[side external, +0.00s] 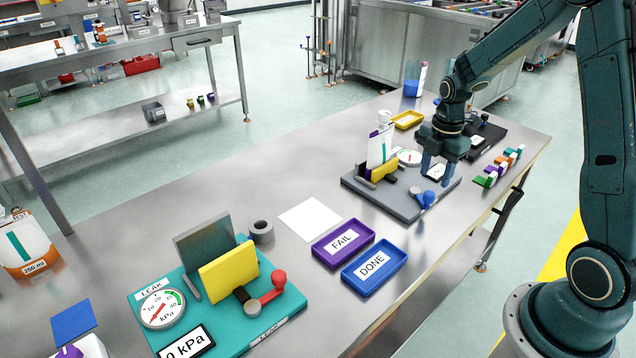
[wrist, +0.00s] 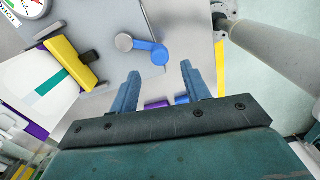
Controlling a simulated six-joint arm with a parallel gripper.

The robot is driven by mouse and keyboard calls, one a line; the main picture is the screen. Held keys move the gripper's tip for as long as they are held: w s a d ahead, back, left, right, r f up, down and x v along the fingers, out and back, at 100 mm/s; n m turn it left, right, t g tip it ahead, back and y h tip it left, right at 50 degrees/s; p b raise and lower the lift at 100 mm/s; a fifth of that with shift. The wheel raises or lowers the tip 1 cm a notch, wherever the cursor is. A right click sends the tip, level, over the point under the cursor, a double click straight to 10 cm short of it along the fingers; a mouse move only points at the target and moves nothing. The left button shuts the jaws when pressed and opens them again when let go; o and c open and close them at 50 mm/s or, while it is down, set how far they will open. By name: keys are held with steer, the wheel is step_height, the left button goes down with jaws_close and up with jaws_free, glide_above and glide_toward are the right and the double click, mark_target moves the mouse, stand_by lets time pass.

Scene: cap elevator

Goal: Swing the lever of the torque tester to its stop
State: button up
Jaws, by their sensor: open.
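The torque tester (side external: 385,203) is a dark grey plate with a dial (side external: 409,157) and a yellow clamp block (side external: 384,169). A white pouch (side external: 378,148) with a teal stripe stands against the yellow block. The lever (side external: 426,199) is blue, with a grey round pivot, near the plate's front edge. The lever also shows in the wrist view (wrist: 152,50), reaching right from its pivot, just beyond my fingertips. My gripper (side external: 437,181) is open and empty, with fingers pointing down above the plate, behind the lever in the side view. In the wrist view my gripper (wrist: 160,70) shows both fingers apart, and I see no contact.
A teal leak tester (side external: 215,330) with a red-knobbed lever stands at the front left. Purple FAIL (side external: 342,243) and blue DONE (side external: 374,266) trays and a white sheet (side external: 309,219) lie between the testers. Several small coloured blocks (side external: 498,168) sit right of the plate, near the table edge.

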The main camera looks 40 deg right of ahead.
step_height(320, 180, up, 9)
steer(key=shift+f, duration=0.2)
stand_by(0.5)
steer(key=s+a+r+m+t, duration=0.3)
steer(key=s+a+r+m, duration=0.45)
steer(key=a+r, duration=0.3)
steer(key=s+a+m+t, duration=0.2)
steer(key=s+a+m, duration=0.5)
steer(key=s+m, duration=0.2)
steer(key=shift+s+a+r+t, duration=0.2)
steer(key=shift+s+r+t, duration=0.15)
steer(key=shift+s, duration=0.4)
